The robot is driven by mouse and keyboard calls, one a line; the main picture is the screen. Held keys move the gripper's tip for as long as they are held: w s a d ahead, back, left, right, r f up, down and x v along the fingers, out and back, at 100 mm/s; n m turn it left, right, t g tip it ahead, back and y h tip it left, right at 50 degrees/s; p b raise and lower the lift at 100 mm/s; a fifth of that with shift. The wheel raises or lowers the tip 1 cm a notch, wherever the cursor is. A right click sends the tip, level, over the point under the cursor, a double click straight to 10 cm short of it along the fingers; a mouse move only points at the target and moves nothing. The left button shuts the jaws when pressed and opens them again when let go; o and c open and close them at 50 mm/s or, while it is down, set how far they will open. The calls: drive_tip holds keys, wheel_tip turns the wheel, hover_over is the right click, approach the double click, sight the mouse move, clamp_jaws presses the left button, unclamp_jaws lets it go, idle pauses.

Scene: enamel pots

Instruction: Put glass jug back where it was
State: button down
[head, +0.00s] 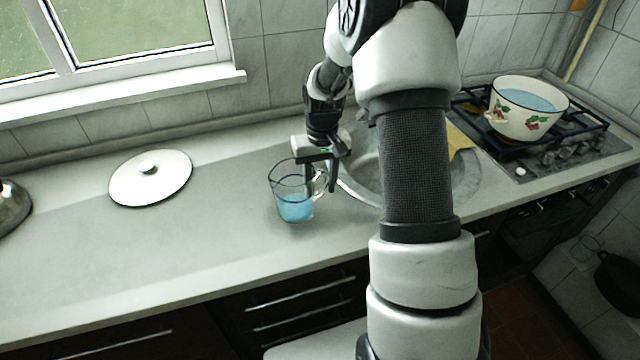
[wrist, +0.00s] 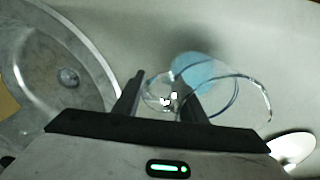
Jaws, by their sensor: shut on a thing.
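The glass jug (head: 294,205) is clear, with blue liquid in its lower part. In the head view it is upright at the counter, left of the sink; I cannot tell whether its base touches the counter. My gripper (head: 321,184) is at the jug's right side, shut on its handle. In the wrist view the jug (wrist: 193,72) shows beyond the fingers of my gripper (wrist: 163,92), with the handle between them. The fingers hide part of the jug's side.
A round sink (head: 358,182) lies right of the jug, partly behind my arm. A white lid (head: 150,180) lies on the counter (head: 215,235) to the left. An enamel pot (head: 520,122) of blue liquid stands on the hob (head: 590,145). The counter between lid and jug is clear.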

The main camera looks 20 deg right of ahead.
drive_tip(key=shift+f, duration=0.15)
drive_tip(key=c, duration=1.1)
unclamp_jaws()
